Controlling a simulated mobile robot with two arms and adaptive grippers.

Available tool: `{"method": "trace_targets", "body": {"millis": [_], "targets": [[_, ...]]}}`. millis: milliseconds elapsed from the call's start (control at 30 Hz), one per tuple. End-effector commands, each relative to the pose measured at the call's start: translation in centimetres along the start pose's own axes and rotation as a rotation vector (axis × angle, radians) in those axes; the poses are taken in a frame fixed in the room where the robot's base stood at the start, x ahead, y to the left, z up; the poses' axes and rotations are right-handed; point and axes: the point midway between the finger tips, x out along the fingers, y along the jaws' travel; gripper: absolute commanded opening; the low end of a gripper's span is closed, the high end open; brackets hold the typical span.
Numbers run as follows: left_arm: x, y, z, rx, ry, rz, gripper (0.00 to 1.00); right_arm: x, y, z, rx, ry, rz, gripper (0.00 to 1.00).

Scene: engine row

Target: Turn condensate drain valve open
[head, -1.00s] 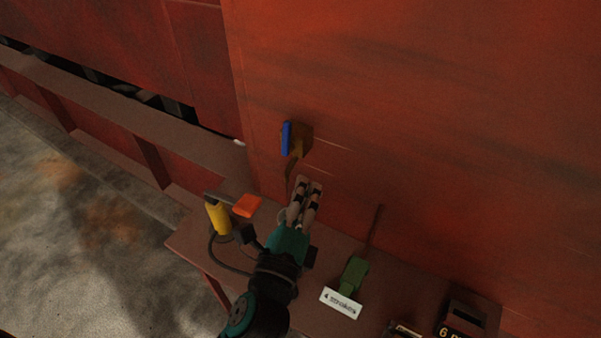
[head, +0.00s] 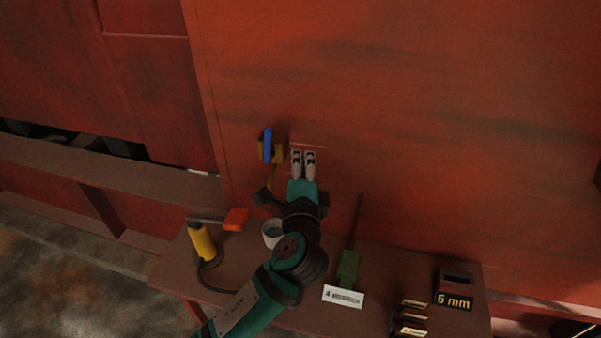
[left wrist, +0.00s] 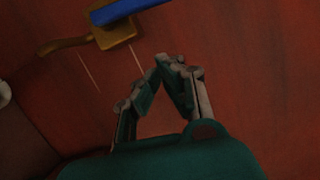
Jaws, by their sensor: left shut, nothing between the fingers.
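The condensate drain valve is a brass body (head: 279,148) on the red wall with a blue lever handle (head: 267,145), which stands nearly upright in the head view. A brass spout runs down from it. In the left wrist view the blue handle (left wrist: 122,10) and brass body (left wrist: 117,35) show at the top, with the handle cut off by the frame edge. My left gripper (head: 303,155) is shut and empty, just right of the valve and apart from it. Its fingertips (left wrist: 165,62) meet in the wrist view, below and right of the valve. My right gripper is not in view.
A brown bench (head: 235,275) runs below the valve. On it are a yellow torch-like tool (head: 202,243), an orange block (head: 236,219), a grey cup (head: 272,234), a green-handled tool (head: 348,268), a white label (head: 343,296) and a "6 mm" box (head: 453,293). The wall right of the gripper is clear.

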Motion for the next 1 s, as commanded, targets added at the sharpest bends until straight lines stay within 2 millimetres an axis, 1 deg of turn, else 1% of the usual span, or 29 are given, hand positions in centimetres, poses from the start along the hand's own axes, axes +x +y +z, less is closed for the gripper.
{"method": "trace_targets", "body": {"millis": [33, 67, 100, 200, 267, 433, 800, 1000], "targets": [[1.1, -0.4, 0.0, 0.004, -0.001, 0.000, 0.00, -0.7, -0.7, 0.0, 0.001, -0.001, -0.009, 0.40], [1.7, -0.4, 0.0, 0.003, -0.001, -0.001, 0.00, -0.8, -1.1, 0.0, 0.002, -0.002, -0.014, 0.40], [2.0, -0.4, 0.6, 0.005, -0.002, 0.000, 0.00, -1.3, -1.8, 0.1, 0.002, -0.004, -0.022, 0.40], [2.2, -0.3, 2.2, 0.003, 0.000, 0.001, 0.00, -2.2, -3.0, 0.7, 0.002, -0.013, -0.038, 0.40], [2.4, -0.2, 2.8, 0.004, -0.001, 0.001, 0.00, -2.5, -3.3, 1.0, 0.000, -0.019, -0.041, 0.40], [2.5, 0.0, 3.8, 0.001, 0.001, 0.000, 0.00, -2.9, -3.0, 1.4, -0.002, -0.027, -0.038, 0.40], [2.6, 0.0, 3.9, -0.006, 0.001, 0.002, 0.00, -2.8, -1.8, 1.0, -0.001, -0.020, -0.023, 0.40], [2.9, -0.5, 5.3, -0.131, 0.000, 0.033, 0.00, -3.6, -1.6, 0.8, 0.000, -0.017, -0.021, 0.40]]}}
